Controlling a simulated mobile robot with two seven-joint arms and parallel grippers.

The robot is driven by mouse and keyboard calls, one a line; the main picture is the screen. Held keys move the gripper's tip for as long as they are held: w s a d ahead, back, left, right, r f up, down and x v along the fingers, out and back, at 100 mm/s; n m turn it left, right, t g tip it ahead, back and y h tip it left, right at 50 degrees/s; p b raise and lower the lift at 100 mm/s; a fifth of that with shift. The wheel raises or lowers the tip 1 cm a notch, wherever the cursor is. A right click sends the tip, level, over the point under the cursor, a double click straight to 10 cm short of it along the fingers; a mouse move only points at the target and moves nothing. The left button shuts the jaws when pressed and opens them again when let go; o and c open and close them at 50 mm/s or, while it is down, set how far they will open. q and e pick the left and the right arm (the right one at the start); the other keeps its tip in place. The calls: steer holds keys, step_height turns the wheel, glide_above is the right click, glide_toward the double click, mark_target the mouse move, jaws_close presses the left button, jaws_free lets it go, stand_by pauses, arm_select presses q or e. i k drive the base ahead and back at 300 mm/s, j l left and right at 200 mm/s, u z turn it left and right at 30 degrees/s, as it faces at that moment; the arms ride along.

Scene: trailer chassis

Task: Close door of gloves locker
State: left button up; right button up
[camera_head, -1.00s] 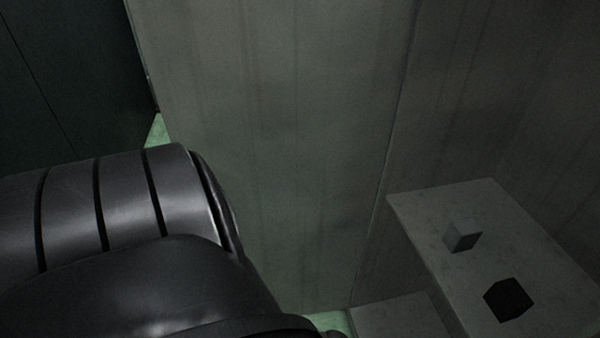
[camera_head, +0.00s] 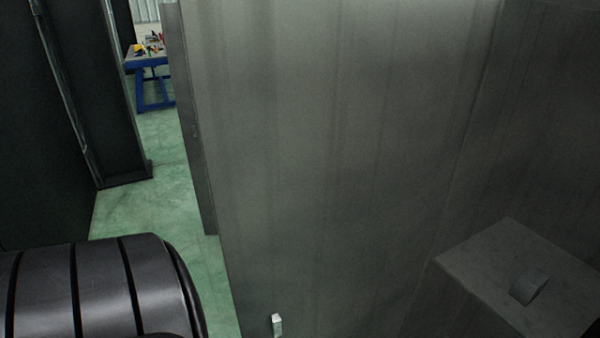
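A tall grey metal panel (camera_head: 330,150) fills the middle of the head view, very close to me. I take it to be part of the locker, but I cannot tell whether it is the door or a side wall. A small pale fitting (camera_head: 277,325), perhaps a handle, is on it at the bottom edge. A narrow grey upright strip (camera_head: 192,120) runs along its left side. No gloves or label show. My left arm's black ribbed link comes in at the lower left, but neither gripper is in the picture.
Green floor (camera_head: 140,220) lies open at the left, beside a dark upright column (camera_head: 105,90). A blue-legged workbench (camera_head: 152,75) with small items stands farther back.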

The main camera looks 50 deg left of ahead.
mark_target(332, 133)
steer(key=k+j+z, duration=0.15)
steer(key=j, duration=0.3)
steer(key=j+z, duration=0.15)
steer(key=j, duration=0.3)
steer(key=k+j+z, duration=0.15)
steer(key=j, duration=0.25)
steer(key=k+j+z, duration=0.15)
steer(key=j, duration=0.2)
steer(key=k+j+z, duration=0.15)
steer(key=j, duration=0.5)
steer(key=k+j+z, duration=0.1)
steer(key=j, duration=0.2)
steer(key=k+l, duration=0.1)
steer(key=l, duration=0.15)
steer(key=k+l, duration=0.1)
steer(key=l, duration=0.1)
